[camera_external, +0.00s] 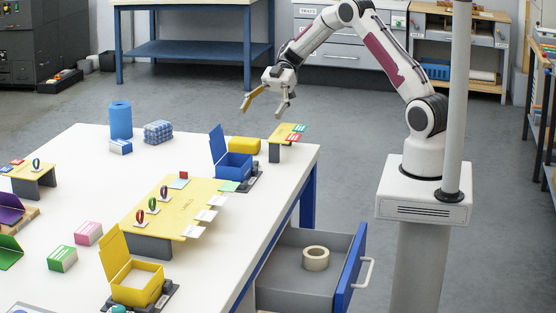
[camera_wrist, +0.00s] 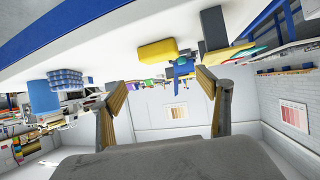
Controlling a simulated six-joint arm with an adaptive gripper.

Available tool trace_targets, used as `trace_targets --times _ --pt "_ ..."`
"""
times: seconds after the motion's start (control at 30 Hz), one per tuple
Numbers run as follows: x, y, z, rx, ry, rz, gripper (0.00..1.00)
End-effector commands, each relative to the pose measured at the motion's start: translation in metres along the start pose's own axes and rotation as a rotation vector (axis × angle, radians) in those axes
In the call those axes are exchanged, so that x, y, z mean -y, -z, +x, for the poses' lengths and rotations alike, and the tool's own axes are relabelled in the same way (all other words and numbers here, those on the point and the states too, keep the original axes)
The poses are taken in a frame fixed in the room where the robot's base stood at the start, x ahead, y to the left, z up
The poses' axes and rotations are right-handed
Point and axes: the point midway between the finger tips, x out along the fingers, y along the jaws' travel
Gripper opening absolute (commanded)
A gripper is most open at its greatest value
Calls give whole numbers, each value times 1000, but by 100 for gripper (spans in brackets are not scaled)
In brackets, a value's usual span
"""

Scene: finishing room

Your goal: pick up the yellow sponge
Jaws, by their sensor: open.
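The yellow sponge (camera_external: 244,146) lies on the white table near its far right corner, behind the blue open box and left of a small yellow stand. In the wrist view the yellow sponge (camera_wrist: 158,52) shows near the top middle, with nothing between it and the fingers. My gripper (camera_external: 267,101) is open and empty, in the air above and beyond the sponge. In the wrist view the fingers of my gripper (camera_wrist: 162,95) are spread wide, apart from the sponge.
A blue open box (camera_external: 234,165) stands just in front of the sponge. A small yellow stand (camera_external: 286,134) with coloured cards is close to its right. A blue roll (camera_external: 120,120) and a blue patterned block (camera_external: 158,132) stand left. An open drawer (camera_external: 290,268) holds tape.

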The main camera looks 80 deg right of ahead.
Motion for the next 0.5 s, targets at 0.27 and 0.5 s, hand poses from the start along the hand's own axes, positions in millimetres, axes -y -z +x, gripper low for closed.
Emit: trace_targets --times 0.27,0.5 --pt "0 0 0 1 -2 2 76" --pt "0 0 10 0 0 2 76"
